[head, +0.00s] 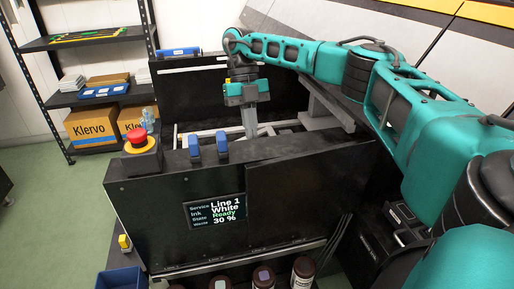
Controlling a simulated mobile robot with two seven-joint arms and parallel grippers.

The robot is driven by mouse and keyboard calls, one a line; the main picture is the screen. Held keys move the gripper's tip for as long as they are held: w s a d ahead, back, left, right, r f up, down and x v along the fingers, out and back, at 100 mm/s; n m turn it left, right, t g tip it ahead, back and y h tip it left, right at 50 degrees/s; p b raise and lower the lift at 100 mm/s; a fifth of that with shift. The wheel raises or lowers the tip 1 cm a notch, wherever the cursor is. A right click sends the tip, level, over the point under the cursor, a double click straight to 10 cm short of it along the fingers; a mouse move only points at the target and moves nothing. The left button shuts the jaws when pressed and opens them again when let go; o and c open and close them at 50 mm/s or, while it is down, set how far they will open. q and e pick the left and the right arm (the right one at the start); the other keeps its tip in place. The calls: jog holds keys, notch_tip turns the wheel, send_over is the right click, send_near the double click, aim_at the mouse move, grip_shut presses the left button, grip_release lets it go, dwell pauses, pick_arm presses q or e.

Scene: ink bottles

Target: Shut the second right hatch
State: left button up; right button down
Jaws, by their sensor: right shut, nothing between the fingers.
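The black ink machine (150,205) fills the middle of the head view, and its top bay is open. A flat black panel (305,190) forms the right part of its front. It looks like a hatch, and its top edge sits at a slight angle to the left part. I cannot tell for certain which panel is the second right hatch. My right gripper (250,130) points down into the open bay, behind the front wall. It is shut and empty, and its tips are close behind the front panel's top edge; contact cannot be told. My left gripper is not in view.
A red emergency button (139,136) stands on the machine's left corner. Several ink bottles (303,272) stand below. A shelf with Klervo boxes (91,126) is at left; green floor there is free.

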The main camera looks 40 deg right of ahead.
jog(key=shift+x, duration=1.25)
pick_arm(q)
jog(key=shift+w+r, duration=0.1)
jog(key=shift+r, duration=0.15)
pick_arm(e)
jog(key=shift+s+a, duration=0.25)
jog(key=shift+s, duration=0.35)
jog(key=shift+s+a, duration=0.3)
jog(key=shift+s, duration=0.3)
jog(key=shift+s+a, duration=0.25)
jog(key=shift+s, duration=0.35)
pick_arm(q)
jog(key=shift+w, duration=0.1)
